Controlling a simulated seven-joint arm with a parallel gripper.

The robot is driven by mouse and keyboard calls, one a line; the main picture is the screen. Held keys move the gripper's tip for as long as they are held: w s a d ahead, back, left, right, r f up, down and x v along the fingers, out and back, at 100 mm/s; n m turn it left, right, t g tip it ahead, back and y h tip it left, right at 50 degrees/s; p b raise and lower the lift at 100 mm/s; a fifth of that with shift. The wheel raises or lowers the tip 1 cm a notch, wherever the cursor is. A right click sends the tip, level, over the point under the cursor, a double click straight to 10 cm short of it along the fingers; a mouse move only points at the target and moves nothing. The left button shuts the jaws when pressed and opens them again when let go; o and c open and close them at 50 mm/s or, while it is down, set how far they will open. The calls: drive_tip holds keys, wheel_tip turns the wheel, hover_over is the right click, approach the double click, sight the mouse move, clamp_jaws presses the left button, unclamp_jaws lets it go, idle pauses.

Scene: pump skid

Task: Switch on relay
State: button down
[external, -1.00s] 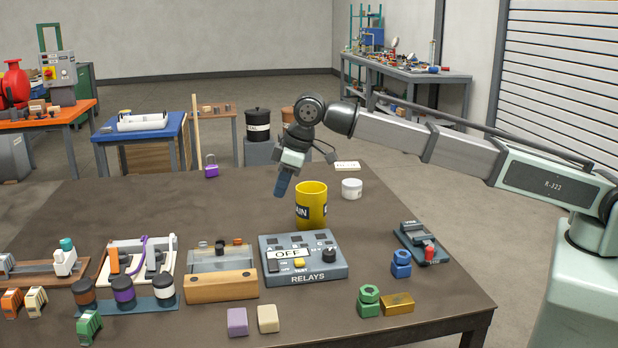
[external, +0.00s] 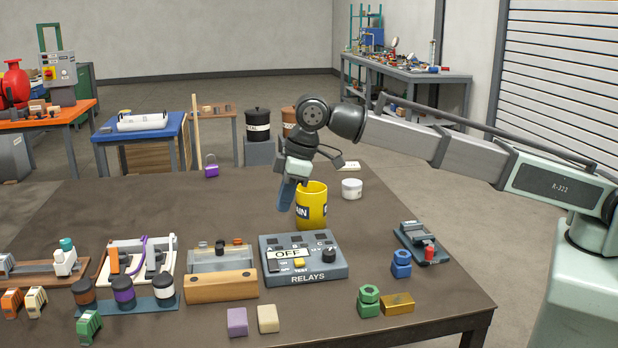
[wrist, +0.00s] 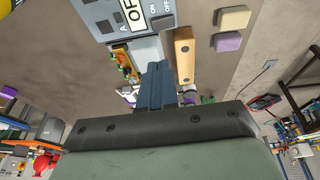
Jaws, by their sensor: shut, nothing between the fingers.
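The grey relay box (external: 332,271), marked RELAYS, lies on the dark table. It carries a white OFF plate (external: 288,254), a black switch (external: 273,265) by small ON and OFF lettering, a yellow TEST button (external: 299,262) and a black knob (external: 329,255). My gripper (external: 285,208) is shut and empty, pointing down in the air behind the box, beside the yellow mug.
A yellow mug (external: 312,207) stands just behind the box. A wooden block (external: 221,286) lies left of it, and purple (external: 237,322) and beige (external: 268,319) blocks lie in front. A grey device with a red knob (external: 429,253) is at right.

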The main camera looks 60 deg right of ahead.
hover_over(271, 264)
drive_tip(key=d, duration=0.2)
drive_tip(key=f, duration=1.1)
drive_tip(key=shift+a+f, duration=0.2)
drive_tip(key=shift+f, duration=0.65)
drive_tip(key=shift+w+d+f+g+y, duration=0.25)
drive_tip(key=shift+f+g+y, duration=0.15)
drive_tip(key=shift+s+a, duration=0.15)
drive_tip(key=shift+s, duration=0.05)
drive_tip(key=shift+s+a+r, duration=0.2)
drive_tip(key=shift+s+a, duration=0.25)
drive_tip(key=shift+r, duration=0.1)
